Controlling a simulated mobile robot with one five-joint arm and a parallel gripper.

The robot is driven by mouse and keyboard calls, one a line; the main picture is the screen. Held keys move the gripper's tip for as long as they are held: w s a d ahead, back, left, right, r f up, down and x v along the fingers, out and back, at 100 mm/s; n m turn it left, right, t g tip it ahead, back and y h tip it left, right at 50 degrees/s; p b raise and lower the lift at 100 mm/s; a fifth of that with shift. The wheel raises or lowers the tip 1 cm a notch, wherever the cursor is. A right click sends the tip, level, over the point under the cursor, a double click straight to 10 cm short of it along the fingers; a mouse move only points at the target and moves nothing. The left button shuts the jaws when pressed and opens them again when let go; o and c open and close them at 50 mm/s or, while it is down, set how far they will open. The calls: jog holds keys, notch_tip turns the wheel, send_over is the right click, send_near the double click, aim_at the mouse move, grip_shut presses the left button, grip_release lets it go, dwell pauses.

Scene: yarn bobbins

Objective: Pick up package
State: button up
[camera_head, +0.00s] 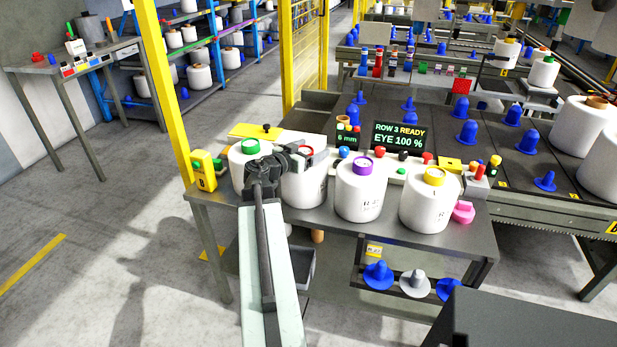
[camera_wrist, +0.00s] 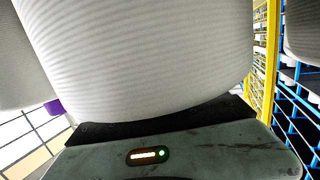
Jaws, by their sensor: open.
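Several white yarn packages stand upright in a row on the grey table (camera_head: 470,236). From left, they have a green-topped core (camera_head: 240,172), a reddish core (camera_head: 305,188), a purple core (camera_head: 360,195) and a yellow core (camera_head: 427,208). My gripper (camera_head: 298,158) is open at the upper part of the reddish-core package and partly covers its top. In the wrist view a white wound package (camera_wrist: 150,60) fills most of the picture, very close. The fingertips do not show clearly, and I cannot tell whether they touch it.
A display (camera_head: 398,137) reads "ROW 3 READY, EYE 100 %". A yellow device (camera_head: 204,170) stands at the table's left edge and a pink item (camera_head: 463,212) at right. A yellow post (camera_head: 165,90) rises behind left. Blue and grey cones lie on the lower shelf. Floor at left is clear.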

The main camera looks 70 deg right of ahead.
jog(key=shift+w+a, duration=0.1)
jog(key=shift+w, duration=0.15)
grip_shut()
notch_tip(320, 180, up, 10)
jog(key=p, duration=1)
jog(key=shift+r, duration=0.15)
